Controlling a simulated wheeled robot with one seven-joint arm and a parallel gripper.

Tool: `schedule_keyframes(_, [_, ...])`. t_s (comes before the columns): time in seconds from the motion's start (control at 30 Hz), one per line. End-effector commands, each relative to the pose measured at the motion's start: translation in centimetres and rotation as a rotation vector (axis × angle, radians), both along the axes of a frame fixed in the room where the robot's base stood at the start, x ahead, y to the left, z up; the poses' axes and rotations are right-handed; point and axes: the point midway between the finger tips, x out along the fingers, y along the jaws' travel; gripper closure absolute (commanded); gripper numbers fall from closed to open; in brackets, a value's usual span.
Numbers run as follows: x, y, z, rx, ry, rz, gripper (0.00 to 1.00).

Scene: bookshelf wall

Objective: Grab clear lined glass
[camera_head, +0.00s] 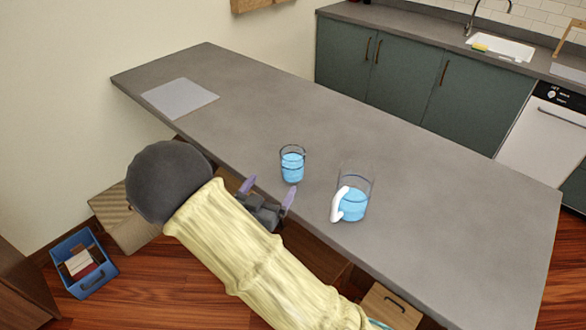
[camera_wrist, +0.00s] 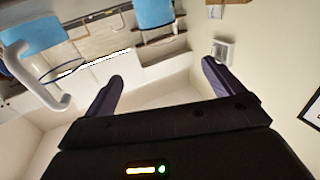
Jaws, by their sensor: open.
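The clear glass (camera_head: 292,166) with lines on it stands upright on the grey counter (camera_head: 400,150), with blue liquid inside. In the wrist view, part of this glass (camera_wrist: 153,14) shows at the top edge, between the directions of the two fingers. My gripper (camera_head: 268,190) is open and empty at the counter's near edge, short of the glass and not touching it. In the wrist view, my gripper (camera_wrist: 160,84) shows its two dark purple fingers spread wide with nothing between them.
A clear pitcher (camera_head: 355,203) with a white handle and blue liquid stands to the right of the glass; it also shows in the wrist view (camera_wrist: 38,32). A grey mat (camera_head: 180,98) lies at the counter's far left. The counter behind the glass is bare.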

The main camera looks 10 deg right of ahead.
Motion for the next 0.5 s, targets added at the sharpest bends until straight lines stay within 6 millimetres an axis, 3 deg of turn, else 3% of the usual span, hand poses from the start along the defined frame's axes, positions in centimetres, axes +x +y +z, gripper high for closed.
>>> schedule_keyframes(0.5, [7.5,-5.6,0.2,-0.001,0.001,-0.008,0.07])
